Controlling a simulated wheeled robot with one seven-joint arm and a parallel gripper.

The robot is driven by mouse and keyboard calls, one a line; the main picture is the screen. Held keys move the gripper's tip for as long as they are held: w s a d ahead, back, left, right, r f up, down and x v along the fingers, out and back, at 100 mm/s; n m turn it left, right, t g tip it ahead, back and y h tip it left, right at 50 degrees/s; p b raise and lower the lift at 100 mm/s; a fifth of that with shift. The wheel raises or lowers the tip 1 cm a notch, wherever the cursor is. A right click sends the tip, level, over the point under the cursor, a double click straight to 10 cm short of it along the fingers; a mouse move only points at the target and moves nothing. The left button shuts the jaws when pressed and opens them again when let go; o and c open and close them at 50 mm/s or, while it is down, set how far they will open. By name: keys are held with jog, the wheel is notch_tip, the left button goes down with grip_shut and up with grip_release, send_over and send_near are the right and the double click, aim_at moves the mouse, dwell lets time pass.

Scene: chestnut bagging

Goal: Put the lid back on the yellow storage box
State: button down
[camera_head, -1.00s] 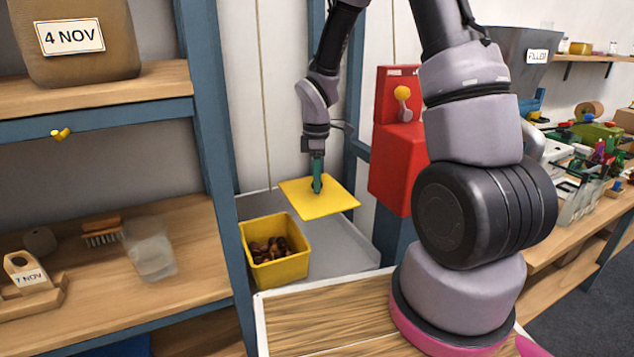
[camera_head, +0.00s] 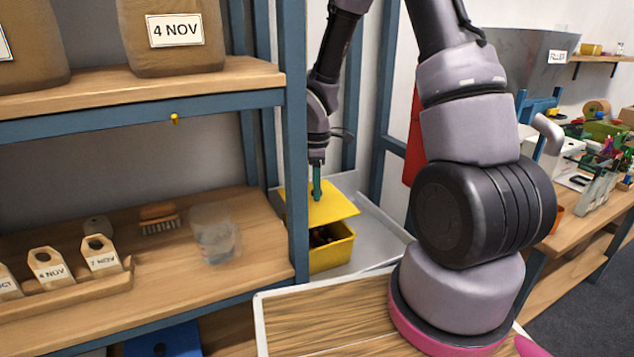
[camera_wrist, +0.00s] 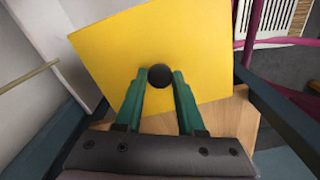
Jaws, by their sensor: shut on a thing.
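The yellow storage box (camera_head: 333,252) stands on a grey surface behind the shelf post, with dark brown chestnuts (camera_head: 322,237) showing inside. The yellow lid (camera_head: 330,207) is above the box and looks slightly tilted in the head view. It covers part of the opening; whether it touches the rim, I cannot tell. My gripper (camera_head: 317,197) is shut on the lid's dark round knob. In the wrist view my gripper (camera_wrist: 159,78) has its green fingers on both sides of the knob, and the lid (camera_wrist: 195,50) hides the box.
A blue shelf post (camera_head: 294,150) stands just left of the box and hides part of it. A wooden-topped surface (camera_head: 330,312) lies in front.

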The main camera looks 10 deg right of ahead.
aim_at(317, 202)
jog(key=shift+f, duration=2.8)
jog(key=shift+f, duration=0.65)
grip_release()
jog(key=shift+r, duration=0.1)
jog(key=shift+r, duration=3.4)
